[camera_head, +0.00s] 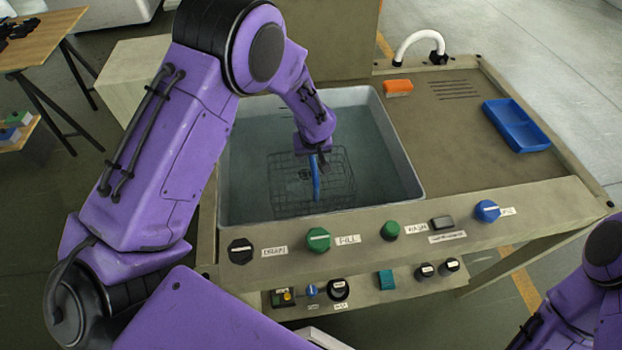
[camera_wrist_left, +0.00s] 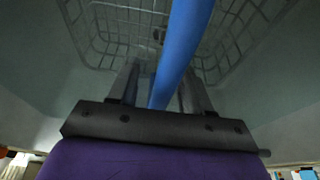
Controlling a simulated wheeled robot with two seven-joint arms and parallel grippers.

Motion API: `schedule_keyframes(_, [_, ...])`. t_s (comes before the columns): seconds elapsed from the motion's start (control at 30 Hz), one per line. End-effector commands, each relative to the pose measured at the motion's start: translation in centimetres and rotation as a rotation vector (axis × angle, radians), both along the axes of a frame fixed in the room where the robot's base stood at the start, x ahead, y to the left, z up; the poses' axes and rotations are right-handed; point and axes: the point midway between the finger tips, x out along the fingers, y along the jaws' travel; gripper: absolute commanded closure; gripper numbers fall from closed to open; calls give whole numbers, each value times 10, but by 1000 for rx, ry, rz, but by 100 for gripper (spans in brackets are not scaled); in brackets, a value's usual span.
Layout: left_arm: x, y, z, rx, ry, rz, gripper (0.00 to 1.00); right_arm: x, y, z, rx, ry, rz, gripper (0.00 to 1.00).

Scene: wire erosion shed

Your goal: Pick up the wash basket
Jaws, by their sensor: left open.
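The wash basket (camera_head: 285,190) is a dark wire basket with an upright blue handle (camera_head: 316,180). It sits in the grey-rimmed basin (camera_head: 405,165), apparently in murky greenish water. My left gripper (camera_head: 316,154) reaches down into the basin above the basket, at the top of the handle. In the left wrist view, the blue handle (camera_wrist_left: 183,45) runs between the two fingers of the open gripper (camera_wrist_left: 160,85). The basket's wire mesh (camera_wrist_left: 115,25) lies beyond the fingers. I cannot tell whether either finger touches the handle. My right gripper is not in view.
The front panel has several knobs and labels, including a green knob (camera_head: 318,239). On the worktop right of the basin are an orange block (camera_head: 398,87) and a blue tray (camera_head: 515,125). A white curved spout (camera_head: 420,42) stands behind. The worktop between is clear.

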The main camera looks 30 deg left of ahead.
Motion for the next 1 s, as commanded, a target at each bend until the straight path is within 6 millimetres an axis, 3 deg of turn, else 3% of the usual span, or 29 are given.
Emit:
schedule_keyframes(0.93, [2, 0, -8, 0, 1, -1, 51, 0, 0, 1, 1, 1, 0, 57])
schedule_keyframes(0.97, [2, -1, -8, 0, 1, -1, 58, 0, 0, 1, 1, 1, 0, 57])
schedule_keyframes(1.0, [2, -1, -8, 0, 1, -1, 71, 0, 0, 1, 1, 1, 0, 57])
